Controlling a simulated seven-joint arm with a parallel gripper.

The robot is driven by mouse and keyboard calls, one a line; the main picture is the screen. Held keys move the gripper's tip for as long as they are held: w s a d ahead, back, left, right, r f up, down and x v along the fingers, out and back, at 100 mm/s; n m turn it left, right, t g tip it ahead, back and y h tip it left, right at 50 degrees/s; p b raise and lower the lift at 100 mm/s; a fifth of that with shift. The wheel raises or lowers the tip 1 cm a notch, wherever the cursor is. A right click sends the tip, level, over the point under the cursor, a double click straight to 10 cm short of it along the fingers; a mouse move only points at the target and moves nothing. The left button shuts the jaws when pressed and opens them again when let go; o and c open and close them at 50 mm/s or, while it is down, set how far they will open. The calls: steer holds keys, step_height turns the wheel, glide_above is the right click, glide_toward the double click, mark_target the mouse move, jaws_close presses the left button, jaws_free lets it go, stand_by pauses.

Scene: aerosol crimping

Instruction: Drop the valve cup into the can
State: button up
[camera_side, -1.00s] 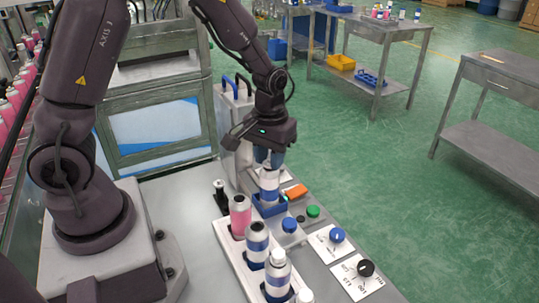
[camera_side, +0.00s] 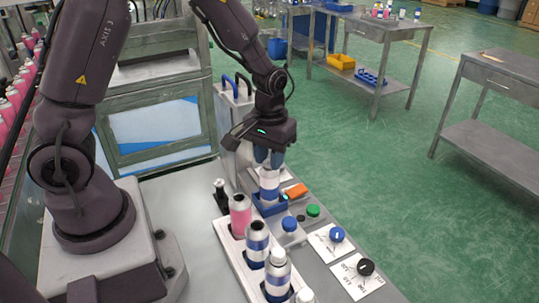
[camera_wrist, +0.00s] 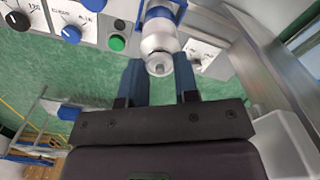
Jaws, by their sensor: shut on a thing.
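The can (camera_side: 269,182), white with a blue band, stands upright in a blue holder (camera_side: 281,209). In the wrist view the can (camera_wrist: 158,38) shows at top centre, with its neck towards me. A small grey round piece, which looks like the valve cup (camera_wrist: 160,69), sits at the can's mouth between my fingers. My gripper (camera_side: 269,160) is directly above the can, pointing down, its fingers shut on the valve cup. In the wrist view my gripper's blue fingers (camera_wrist: 160,72) flank the cup. Whether the cup is fully seated is hidden.
A pale rack (camera_side: 230,262) holds a pink can (camera_side: 240,215) and several white-and-blue cans in front of the holder. A grey machine housing stands behind.

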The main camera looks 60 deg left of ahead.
stand_by(0.3)
steer(key=o, duration=0.7)
steer(key=shift+o, duration=0.2)
step_height(320, 180, up, 12)
stand_by(1.4)
